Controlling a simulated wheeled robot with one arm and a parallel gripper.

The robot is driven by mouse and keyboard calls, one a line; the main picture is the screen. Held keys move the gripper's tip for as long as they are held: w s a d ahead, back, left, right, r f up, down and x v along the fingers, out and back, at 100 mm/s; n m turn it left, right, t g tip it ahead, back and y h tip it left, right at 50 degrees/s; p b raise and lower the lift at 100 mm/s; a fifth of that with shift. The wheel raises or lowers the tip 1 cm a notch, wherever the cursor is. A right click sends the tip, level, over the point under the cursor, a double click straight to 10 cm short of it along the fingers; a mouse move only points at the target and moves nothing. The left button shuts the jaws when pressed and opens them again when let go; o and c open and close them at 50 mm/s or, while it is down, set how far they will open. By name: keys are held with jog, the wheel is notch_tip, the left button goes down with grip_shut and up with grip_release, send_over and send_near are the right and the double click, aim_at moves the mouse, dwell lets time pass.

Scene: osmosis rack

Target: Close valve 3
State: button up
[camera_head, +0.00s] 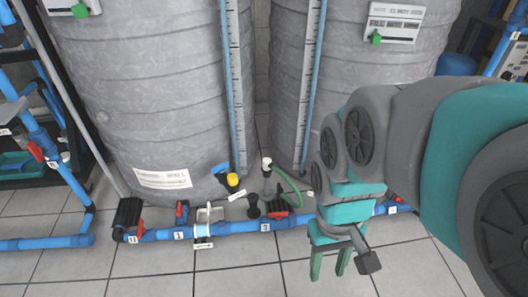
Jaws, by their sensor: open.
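A blue pipe (225,230) runs low along the floor in front of two tanks, with small numbered tags that are hard to read. A tag (266,226) that may read 3 sits on the pipe right of centre. A red valve handle (279,212) is just above and right of this tag, partly among dark fittings. I cannot tell for sure that this is valve 3 or how its handle is turned. My gripper (330,266) points down, its two green fingers apart and empty. It is right of and in front of that handle, not visibly touching anything. My wrist hides part of the pipe.
Two large grey tanks (155,90) stand behind the pipe. Other red handles show on the left (181,210) and at the far-left pipe rack (36,151). A yellow-capped fitting (233,180) and a green hose (290,183) rise behind the pipe. The tiled floor (235,275) in front is clear.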

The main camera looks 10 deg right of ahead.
jog(key=w+d+f+n+h+b, duration=0.1)
jog(key=w+d+f+n+b, duration=0.1)
jog(key=w, duration=0.6)
jog(key=w+d+f+n+h+b, duration=0.1)
jog(key=w+d+f, duration=0.2)
jog(key=w, duration=0.4)
jog(key=n+t+h+b, duration=0.25)
jog(key=n+b, duration=0.45)
jog(key=n, duration=0.7)
send_over(276, 213)
jog(key=a, duration=0.3)
jog(key=shift+g, duration=0.35)
jog(key=f, duration=3.2)
jog(key=shift+d+f, duration=0.2)
jog(key=shift+d, duration=0.05)
jog(key=shift+w+f+n, duration=0.15)
jog(key=shift+f+n, duration=0.15)
jog(key=shift+f, duration=0.05)
jog(key=b+x, duration=0.1)
jog(key=x, duration=0.6)
jog(key=shift+f, duration=0.15)
grip_shut()
